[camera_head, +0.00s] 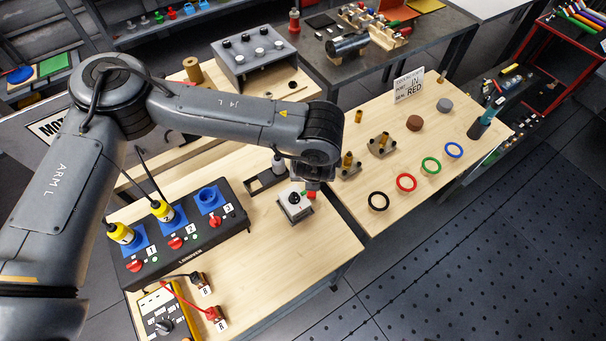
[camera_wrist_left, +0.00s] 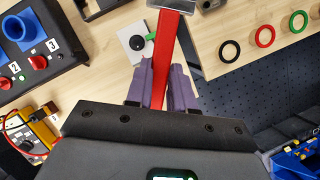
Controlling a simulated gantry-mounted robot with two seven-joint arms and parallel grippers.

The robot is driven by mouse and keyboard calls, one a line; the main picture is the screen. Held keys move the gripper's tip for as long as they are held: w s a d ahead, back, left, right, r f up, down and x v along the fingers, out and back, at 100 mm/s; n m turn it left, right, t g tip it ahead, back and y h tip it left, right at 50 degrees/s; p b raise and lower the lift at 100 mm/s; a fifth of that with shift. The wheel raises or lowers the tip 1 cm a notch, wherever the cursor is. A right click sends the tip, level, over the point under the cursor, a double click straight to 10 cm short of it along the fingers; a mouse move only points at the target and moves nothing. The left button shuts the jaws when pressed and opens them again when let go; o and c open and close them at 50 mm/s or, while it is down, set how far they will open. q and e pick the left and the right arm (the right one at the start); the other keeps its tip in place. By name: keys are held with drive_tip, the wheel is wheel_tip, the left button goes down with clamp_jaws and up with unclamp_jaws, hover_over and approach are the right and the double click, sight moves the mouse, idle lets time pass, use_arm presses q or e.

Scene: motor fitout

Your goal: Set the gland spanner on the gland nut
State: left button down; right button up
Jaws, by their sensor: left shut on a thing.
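My left gripper (camera_wrist_left: 162,78) is shut on a red bar (camera_wrist_left: 170,48), which I take to be the gland spanner. Its far end meets a silvery-grey piece (camera_wrist_left: 181,6) at the top of the left wrist view, cut off by the edge. In the head view only a small red part (camera_head: 311,195) shows below my left wrist. A pale switch box (camera_wrist_left: 128,50) with a black knob lies just left of the bar. A green piece (camera_wrist_left: 150,37) on its side, possibly the gland nut, is close to the bar; I cannot tell whether they touch. My right gripper is not in view.
A black panel with blue sockets (camera_head: 183,240) and yellow plugs stands left of the box. A yellow meter (camera_head: 165,315) is at the front left. The right table holds coloured rings (camera_head: 406,183), brass fittings (camera_head: 382,143) and a sign (camera_head: 409,84). A gap separates the tables.

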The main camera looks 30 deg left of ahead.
use_arm(q)
drive_tip(key=m, duration=0.1)
drive_tip(key=m+h, duration=0.1)
drive_tip(key=m, duration=0.1)
drive_tip(key=shift+w+d, duration=0.15)
drive_tip(key=shift+w, duration=0.15)
drive_tip(key=m, duration=0.1)
drive_tip(key=m+h, duration=0.1)
drive_tip(key=m, duration=0.1)
drive_tip(key=shift+w+h, duration=0.3)
drive_tip(key=shift+w+m+h, duration=0.15)
drive_tip(key=shift+m+h, duration=0.15)
drive_tip(key=shift+m, duration=0.6)
drive_tip(key=m, duration=0.1)
drive_tip(key=a+m+h, duration=0.1)
drive_tip(key=shift+w+f+m, duration=0.15)
drive_tip(key=shift+w+m, duration=0.15)
drive_tip(key=shift+m, duration=0.1)
drive_tip(key=s+a+f+m+g+h, duration=0.1)
drive_tip(key=s+a+f+m, duration=0.2)
drive_tip(key=a, duration=0.6)
drive_tip(key=s+a+f+m+g+p, duration=0.1)
drive_tip(key=s+a+f+m, duration=0.2)
drive_tip(key=s+a+f, duration=0.2)
drive_tip(key=shift+a+f+m+h, duration=0.35)
drive_tip(key=shift+a+f, duration=1.45)
drive_tip(key=shift+a, duration=0.65)
drive_tip(key=shift+w, duration=0.1)
